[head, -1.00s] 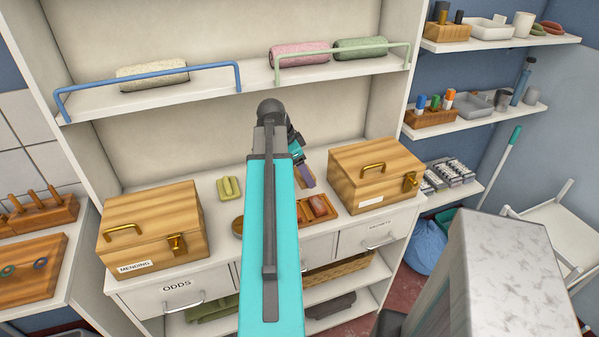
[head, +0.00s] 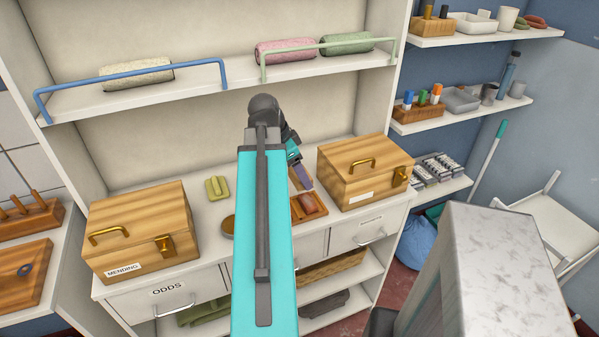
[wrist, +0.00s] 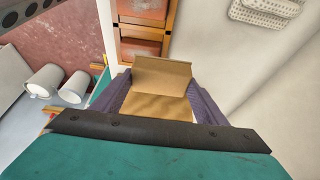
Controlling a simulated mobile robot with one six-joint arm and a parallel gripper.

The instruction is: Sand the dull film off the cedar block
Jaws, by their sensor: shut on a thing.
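My gripper (head: 304,180) is shut on a folded piece of brown sandpaper (wrist: 160,105), which shows between the purple fingers in the wrist view. The fingers hang above the back part of a shallow wooden tray (head: 322,212) on the cabinet top. A reddish block (head: 308,203), apparently the cedar block, lies in the tray just in front of the fingertips. In the wrist view the tray (wrist: 174,18) is beyond the sandpaper, with reddish surfaces in two compartments. The sandpaper looks apart from the block.
A wooden box (head: 365,170) stands close to the right of the tray. The mending box (head: 142,232) stands at left. A green item (head: 217,188) and a round brown tin (head: 228,226) lie between. A shelf with rails (head: 220,92) runs above.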

